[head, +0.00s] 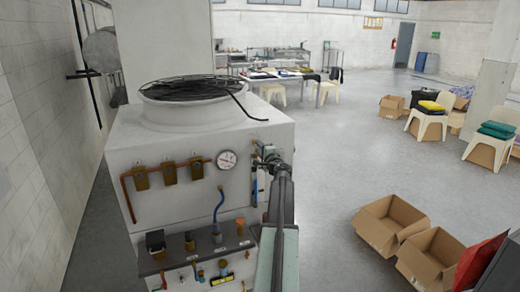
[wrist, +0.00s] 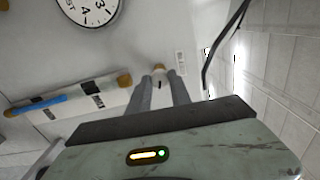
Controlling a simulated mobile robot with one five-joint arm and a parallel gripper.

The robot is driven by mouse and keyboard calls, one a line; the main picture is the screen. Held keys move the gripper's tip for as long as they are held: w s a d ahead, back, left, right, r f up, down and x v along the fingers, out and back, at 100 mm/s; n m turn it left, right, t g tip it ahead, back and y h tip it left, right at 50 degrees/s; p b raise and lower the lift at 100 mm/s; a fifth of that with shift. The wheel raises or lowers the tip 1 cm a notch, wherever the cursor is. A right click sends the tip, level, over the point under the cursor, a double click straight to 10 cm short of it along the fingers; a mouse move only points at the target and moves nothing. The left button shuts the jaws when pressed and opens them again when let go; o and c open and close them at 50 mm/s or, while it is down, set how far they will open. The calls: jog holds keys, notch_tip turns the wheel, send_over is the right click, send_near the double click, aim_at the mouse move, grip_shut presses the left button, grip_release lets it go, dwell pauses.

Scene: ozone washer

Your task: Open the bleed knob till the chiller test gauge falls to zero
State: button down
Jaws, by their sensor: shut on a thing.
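The chiller (head: 125,150) is a pale box with a round fan on top and pipes on its front. The test gauge (head: 227,158) is a white dial at the upper right of that front. It is cut off at the top of the wrist view (wrist: 90,8), and I cannot read its needle. My gripper (head: 266,152) is at the chiller's right edge, right of the gauge. In the wrist view its two grey fingers (wrist: 160,78) are shut on a small brass-coloured knob (wrist: 158,67), mostly hidden by the fingertips.
A pipe with a blue section (wrist: 40,104) and brass ends runs beside my fingers. A black cable (head: 240,105) hangs over the chiller's top edge. A dark manifold shelf (head: 190,250) juts out below. Open cardboard boxes (head: 390,225) lie at right; the floor between is clear.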

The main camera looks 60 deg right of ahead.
jog(key=shift+s+f+m, duration=0.1)
jog(key=shift+m, duration=0.3)
jog(key=c, duration=1.2)
grip_release()
jog(key=v, duration=0.7)
jog(key=shift+s+a, duration=0.2)
jog(key=shift+s, duration=0.15)
jog(key=shift+w, duration=0.1)
